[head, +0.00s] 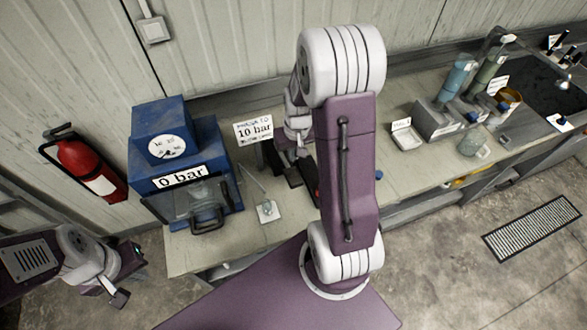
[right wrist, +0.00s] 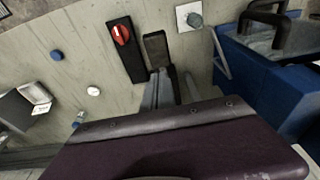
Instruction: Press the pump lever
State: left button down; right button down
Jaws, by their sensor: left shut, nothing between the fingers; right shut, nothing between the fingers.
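A dark, narrow pedal-like plate, which looks like the pump lever (right wrist: 155,48), lies on the bench beside a black panel with a red knob (right wrist: 121,35). In the head view the dark plate (head: 292,179) is partly hidden by my right arm. My right gripper (right wrist: 162,74) is shut and empty, its tips at the plate's edge nearest the wall; I cannot tell if they touch. The blue pump unit (head: 172,130) has a gauge (head: 166,146) and a "0 bar" label (head: 180,177). My left gripper (head: 118,299) is shut and empty, low at the left.
A thin metal rod (head: 252,178) and a small square plate with a knob (head: 267,211) are beside the blue unit. A "10 bar" sign (head: 253,130) stands behind. A white tray (head: 407,137), bottles and a sink are further right. A fire extinguisher (head: 85,165) hangs left.

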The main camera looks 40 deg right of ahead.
send_over(293, 175)
notch_tip(293, 175, down, 6)
jog(key=shift+r+p, duration=0.2)
jog(key=shift+p, duration=0.25)
jog(key=f, duration=0.2)
jog(key=shift+s+a+f+b, duration=0.15)
jog(key=shift+s+f+b, duration=0.1)
jog(key=shift+f+b, duration=0.15)
jog(key=shift+s+f, duration=0.15)
jog(key=shift+f, duration=0.2)
